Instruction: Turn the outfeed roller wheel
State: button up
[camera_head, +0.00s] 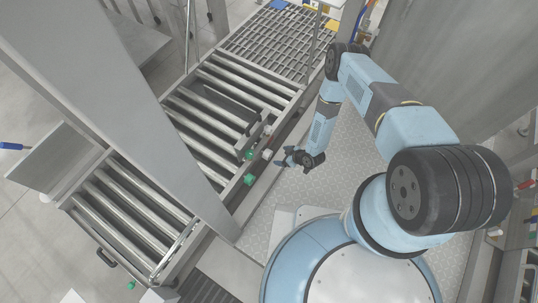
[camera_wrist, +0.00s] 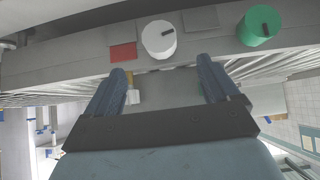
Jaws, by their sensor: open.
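A round white wheel (camera_wrist: 159,39) with a dark mark sits on the grey conveyor rail (camera_wrist: 80,62) in the wrist view, beside a red plate. A green wheel (camera_wrist: 260,26) with a dark mark sits farther right on the same rail. The head view shows a small white wheel (camera_head: 267,155) and a green one (camera_head: 249,180) along the roller conveyor's edge. I cannot tell which is the outfeed roller wheel. My gripper (camera_wrist: 162,77) is open and empty, its two fingers apart, the white wheel just beyond their tips. It also shows in the head view (camera_head: 281,155), right of the rail.
Roller conveyor sections (camera_head: 215,120) run from upper right to lower left. A broad grey post (camera_head: 135,90) crosses in front of them. Another green piece (camera_head: 250,155) is near the rail. Patterned floor plate (camera_head: 350,150) lies open around my arm.

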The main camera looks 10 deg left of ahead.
aim_at(271, 154)
jog(key=x, duration=1.2)
jog(key=shift+a+f, duration=0.15)
jog(key=shift+a, duration=0.1)
jog(key=shift+c, duration=0.4)
jog(key=c, duration=0.9)
jog(key=shift+o, duration=0.2)
jog(key=shift+m+g+y, duration=0.7)
jog(key=shift+m+g, duration=0.1)
jog(key=shift+g, duration=0.7)
jog(key=o, duration=0.9)
jog(key=shift+w, duration=0.1)
jog(key=shift+o, duration=0.2)
